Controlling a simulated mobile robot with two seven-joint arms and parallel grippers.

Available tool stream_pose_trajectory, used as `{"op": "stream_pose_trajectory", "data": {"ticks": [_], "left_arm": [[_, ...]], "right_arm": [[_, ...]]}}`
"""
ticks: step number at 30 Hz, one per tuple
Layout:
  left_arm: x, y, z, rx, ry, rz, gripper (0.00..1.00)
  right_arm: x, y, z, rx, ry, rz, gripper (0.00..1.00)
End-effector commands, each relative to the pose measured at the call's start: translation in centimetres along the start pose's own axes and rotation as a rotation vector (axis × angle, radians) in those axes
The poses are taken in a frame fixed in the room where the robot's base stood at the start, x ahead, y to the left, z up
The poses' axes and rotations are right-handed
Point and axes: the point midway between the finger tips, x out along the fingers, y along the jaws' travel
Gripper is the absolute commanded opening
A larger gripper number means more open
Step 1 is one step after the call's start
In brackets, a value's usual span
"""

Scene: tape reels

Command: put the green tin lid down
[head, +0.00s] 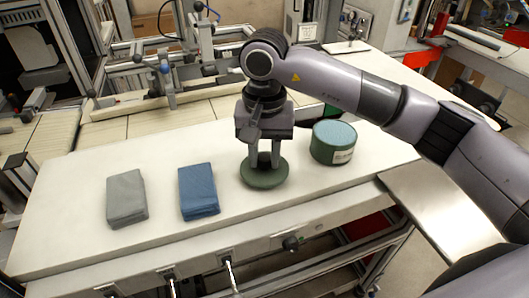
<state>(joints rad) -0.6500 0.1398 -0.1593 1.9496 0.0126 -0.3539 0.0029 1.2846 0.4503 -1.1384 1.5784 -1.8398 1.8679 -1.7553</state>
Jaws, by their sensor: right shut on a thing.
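The green tin lid (264,178) is a flat dark green disc at the middle of the white table, close to or on its surface; I cannot tell which. My right gripper (264,163) points straight down over it. Its fingers are shut on the lid's upper middle, which they partly hide. A round green tin (332,146) with a light blue-green top and a white label stands just to the right of the lid, apart from it. My left gripper is not in view.
A blue folded cloth stack (198,191) and a grey folded stack (126,197) lie left of the lid on the white table (75,225). The table is bare between the lid and the blue stack. Metal frame machinery (165,65) stands behind.

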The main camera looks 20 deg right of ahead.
Motion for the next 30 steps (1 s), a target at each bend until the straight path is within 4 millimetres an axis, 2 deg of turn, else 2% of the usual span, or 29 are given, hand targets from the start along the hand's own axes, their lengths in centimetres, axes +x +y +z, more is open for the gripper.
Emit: {"op": "stream_pose_trajectory", "data": {"ticks": [1,3,11,17,20,30], "left_arm": [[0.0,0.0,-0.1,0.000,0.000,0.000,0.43],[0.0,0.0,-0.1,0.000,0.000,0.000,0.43],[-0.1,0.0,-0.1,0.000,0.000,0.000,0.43],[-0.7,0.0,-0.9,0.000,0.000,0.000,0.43],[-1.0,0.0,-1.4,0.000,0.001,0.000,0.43],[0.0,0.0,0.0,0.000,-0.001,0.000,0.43]], "right_arm": [[-0.1,0.0,0.0,0.000,0.000,0.000,0.36],[-0.1,0.0,0.0,0.000,0.000,0.000,0.55],[-0.1,0.0,0.0,0.000,0.001,0.000,0.55],[-1.0,0.0,0.0,0.000,0.000,0.000,0.55],[-2.0,0.0,-0.1,0.000,0.003,-0.002,0.55],[-9.5,0.0,-0.1,0.000,0.006,-0.001,0.55]]}}
